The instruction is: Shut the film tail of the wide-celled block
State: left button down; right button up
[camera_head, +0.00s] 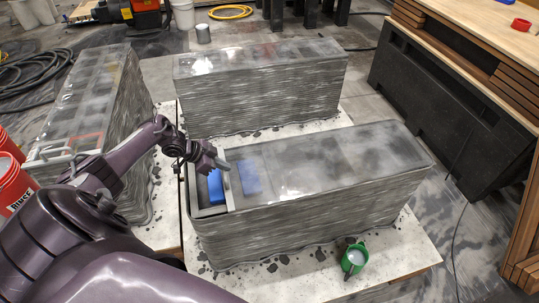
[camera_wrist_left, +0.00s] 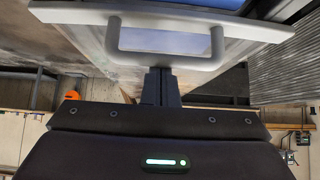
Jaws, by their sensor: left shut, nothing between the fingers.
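The near block (camera_head: 310,221) is grey layered concrete with broad cells under a clear film (camera_head: 300,172). Its left end cell is uncovered and shows something blue (camera_head: 215,188); more blue shows through the film beside it. A pale bar (camera_head: 235,193) lies across the block at the film's left edge. My left gripper (camera_head: 224,165) is shut and empty, over the far side of that left end. In the left wrist view, a pale bar with a grey U-shaped handle (camera_wrist_left: 165,62) is just ahead of the shut fingers (camera_wrist_left: 160,84); contact is unclear. My right gripper is not in view.
Another film-covered block (camera_head: 260,95) stands behind, and a third (camera_head: 100,100) at left with its own pale handle. Red buckets (camera_head: 14,185) are at far left. A black bench (camera_head: 430,90) is at right.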

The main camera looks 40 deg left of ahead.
pick_arm(q)
jog(key=s+a, duration=0.4)
jog(key=s, duration=0.1)
jog(key=shift+a+f, duration=0.1)
jog(key=shift+f, duration=0.1)
jog(key=s+a, duration=0.2)
jog(key=s+a+b, duration=0.1)
jog(key=s+a, duration=0.1)
jog(key=s, duration=0.1)
jog(key=shift+s+a, duration=0.1)
jog(key=shift+a, duration=0.1)
jog(key=shift+s+a, duration=0.2)
jog(key=shift+s, duration=0.05)
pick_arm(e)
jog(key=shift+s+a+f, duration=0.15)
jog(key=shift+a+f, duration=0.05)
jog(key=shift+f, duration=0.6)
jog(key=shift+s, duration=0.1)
pick_arm(q)
jog(key=shift+w+d+r, duration=0.3)
notch_tip(320, 180, up, 8)
jog(key=s+a+p, duration=0.2)
jog(key=p, duration=0.1)
jog(key=shift+s+p, duration=0.15)
jog(key=shift+p, duration=0.2)
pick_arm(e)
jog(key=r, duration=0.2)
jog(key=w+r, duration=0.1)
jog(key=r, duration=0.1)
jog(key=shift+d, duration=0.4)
